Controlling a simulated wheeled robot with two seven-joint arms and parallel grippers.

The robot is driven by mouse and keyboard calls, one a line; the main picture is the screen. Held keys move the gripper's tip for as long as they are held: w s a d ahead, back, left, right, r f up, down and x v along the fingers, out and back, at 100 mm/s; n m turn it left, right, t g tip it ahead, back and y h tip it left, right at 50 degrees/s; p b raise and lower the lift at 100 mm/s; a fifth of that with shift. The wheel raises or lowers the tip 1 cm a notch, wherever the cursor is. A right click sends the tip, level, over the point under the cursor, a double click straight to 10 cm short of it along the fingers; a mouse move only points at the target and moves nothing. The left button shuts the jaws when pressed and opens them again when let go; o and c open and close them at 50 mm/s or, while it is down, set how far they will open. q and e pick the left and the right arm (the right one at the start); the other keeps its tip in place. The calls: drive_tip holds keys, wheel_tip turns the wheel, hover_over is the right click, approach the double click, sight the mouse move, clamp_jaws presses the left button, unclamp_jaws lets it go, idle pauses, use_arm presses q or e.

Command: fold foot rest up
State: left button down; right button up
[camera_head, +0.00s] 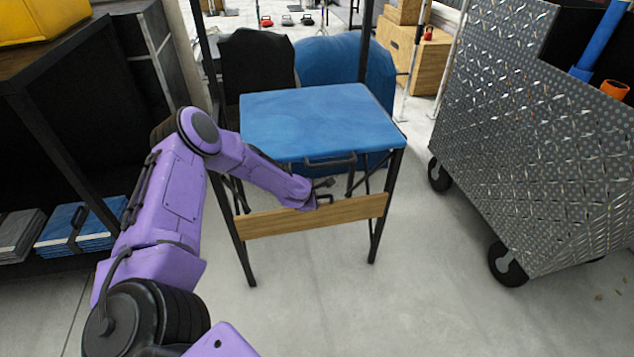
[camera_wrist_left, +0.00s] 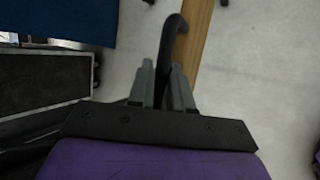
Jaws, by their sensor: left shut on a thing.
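The foot rest (camera_head: 312,215) is a flat wooden board across the lower front of a tall black-framed chair with a blue seat (camera_head: 318,118). It stands on edge, its broad face toward me. My left gripper (camera_head: 322,190) is at the board's upper edge, near its middle. In the left wrist view, the two grey fingers (camera_wrist_left: 167,82) are shut on a curved black handle (camera_wrist_left: 173,38) that reaches to the wooden board (camera_wrist_left: 196,35). The fingers hide part of the handle. My right gripper is not in view.
A metal tread-plate cart (camera_head: 530,120) on black wheels stands at the right. A dark shelf (camera_head: 60,150) with folded blue and grey items stands at the left. A black handle (camera_head: 330,161) is on the seat's front edge. The floor before the chair is clear.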

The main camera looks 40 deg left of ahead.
use_arm(q)
drive_tip(key=shift+w+a, duration=0.25)
drive_tip(key=shift+a, duration=0.15)
drive_tip(key=shift+a+r, duration=0.1)
drive_tip(key=shift+w+a+r, duration=0.1)
drive_tip(key=c, duration=1.1)
unclamp_jaws()
drive_tip(key=s+d+r+p, duration=0.1)
drive_tip(key=s, duration=0.4)
drive_tip(key=s+d+r+p, duration=0.1)
drive_tip(key=s, duration=0.3)
drive_tip(key=s+d+r+p, duration=0.1)
drive_tip(key=s+d, duration=0.1)
drive_tip(key=s, duration=0.3)
drive_tip(key=shift+s+d+r+p, duration=0.1)
drive_tip(key=shift+s+r+p, duration=0.2)
drive_tip(key=shift+r+p, duration=0.1)
